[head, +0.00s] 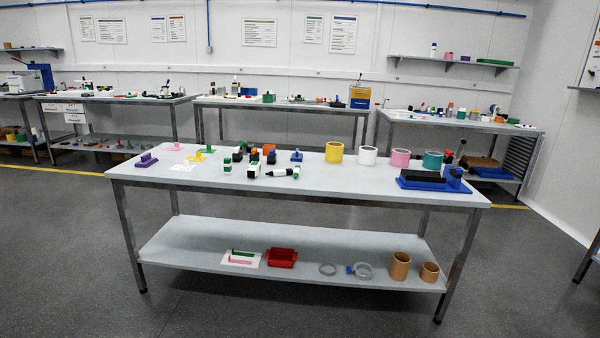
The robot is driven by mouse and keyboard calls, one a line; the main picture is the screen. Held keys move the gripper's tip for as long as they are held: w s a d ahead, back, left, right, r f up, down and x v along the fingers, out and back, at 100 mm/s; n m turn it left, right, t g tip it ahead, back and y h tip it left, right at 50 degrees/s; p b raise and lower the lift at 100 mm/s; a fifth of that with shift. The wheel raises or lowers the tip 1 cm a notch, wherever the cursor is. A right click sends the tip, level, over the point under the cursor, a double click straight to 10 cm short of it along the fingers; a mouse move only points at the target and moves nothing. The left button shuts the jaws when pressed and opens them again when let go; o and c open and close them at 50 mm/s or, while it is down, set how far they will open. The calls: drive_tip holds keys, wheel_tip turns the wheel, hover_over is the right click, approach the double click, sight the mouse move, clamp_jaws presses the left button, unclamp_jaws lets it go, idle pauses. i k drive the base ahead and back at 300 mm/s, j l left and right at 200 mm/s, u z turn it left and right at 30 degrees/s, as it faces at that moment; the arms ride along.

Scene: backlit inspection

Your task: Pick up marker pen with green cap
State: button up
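What looks like the marker pen with green cap (284,174) lies near the front middle of the nearest table (340,187). It has a pale and dark body and a green end on the right. It is small in the view, so fine detail is unclear. A small upright white container with green parts (227,167) and a white-and-dark block with some green (253,170) stand to its left. My gripper is not in view.
Yellow (335,153), white (368,156), pink and teal cylinders stand along the table's right half. A blue base with a black block (422,178) sits at the right end. The lower shelf holds rings and brown cylinders. Grey floor is open in front.

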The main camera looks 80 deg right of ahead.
sight(298, 168)
drive_tip(key=z, duration=2.35)
drive_tip(key=i+l, duration=0.1)
drive_tip(key=i, duration=0.65)
drive_tip(key=i+u, duration=0.1)
drive_tip(key=i, duration=0.7)
drive_tip(key=i+l, duration=0.2)
drive_tip(key=i, duration=0.55)
